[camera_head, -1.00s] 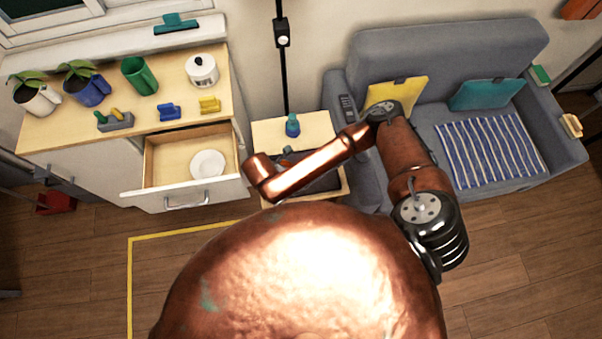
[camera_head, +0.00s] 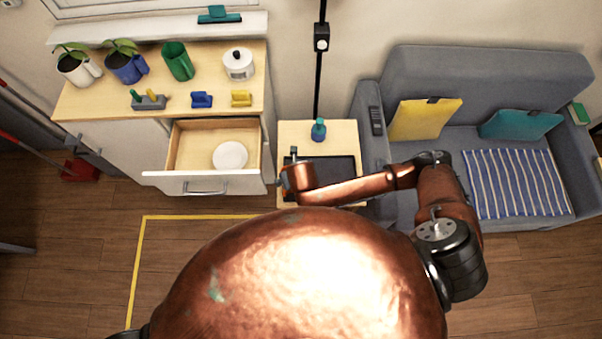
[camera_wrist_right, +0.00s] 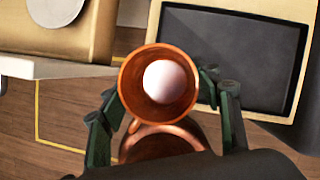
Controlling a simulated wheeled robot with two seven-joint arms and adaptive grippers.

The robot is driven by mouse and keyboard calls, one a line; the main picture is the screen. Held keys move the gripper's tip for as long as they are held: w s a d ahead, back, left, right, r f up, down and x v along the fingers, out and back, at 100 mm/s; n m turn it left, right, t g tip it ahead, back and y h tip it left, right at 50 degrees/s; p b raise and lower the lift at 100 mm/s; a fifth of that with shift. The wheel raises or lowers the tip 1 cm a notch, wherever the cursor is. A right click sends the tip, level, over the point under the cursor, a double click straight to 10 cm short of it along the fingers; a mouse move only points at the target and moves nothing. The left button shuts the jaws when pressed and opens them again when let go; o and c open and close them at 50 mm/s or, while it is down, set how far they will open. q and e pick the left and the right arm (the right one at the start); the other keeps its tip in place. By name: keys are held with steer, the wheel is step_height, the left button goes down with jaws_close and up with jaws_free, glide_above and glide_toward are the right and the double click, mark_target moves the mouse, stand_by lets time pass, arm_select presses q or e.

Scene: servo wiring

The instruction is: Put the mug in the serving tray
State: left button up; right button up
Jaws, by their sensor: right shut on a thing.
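My right gripper (camera_wrist_right: 160,92) is shut on a copper-coloured mug (camera_wrist_right: 126,86) in the right wrist view. The green fingers press on both sides of it. The mug's opening faces the camera, and a white round thing (camera_wrist_right: 166,82) shows inside. The dark serving tray (camera_wrist_right: 245,62) lies on the small side table, beyond and to the right of the mug in that view. In the head view the tray (camera_head: 335,168) is partly covered by my right arm, whose wrist is over the table's left part. My left gripper is out of view.
The open drawer (camera_head: 212,183) with a white plate (camera_head: 230,155) juts out left of the side table (camera_head: 345,135). A blue bottle (camera_head: 318,130) stands behind the tray. The sofa (camera_head: 395,155) is close on the right. Several mugs and pots stand on the cabinet (camera_head: 95,105).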

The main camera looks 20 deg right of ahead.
steer(key=w+d+f+b, duration=0.1)
steer(key=f, duration=0.2)
steer(key=w+d+f+b, duration=0.1)
steer(key=w+d+f, duration=0.1)
steer(key=f, duration=0.1)
steer(key=w+d+f+b, duration=0.1)
steer(key=f, duration=0.2)
steer(key=shift+w+d+f, duration=0.25)
steer(key=shift+w+f, duration=0.1)
steer(key=shift+f, duration=0.05)
steer(key=shift+r, duration=0.1)
steer(key=o, duration=1.4)
steer(key=p+v, duration=0.3)
steer(key=v, duration=0.9)
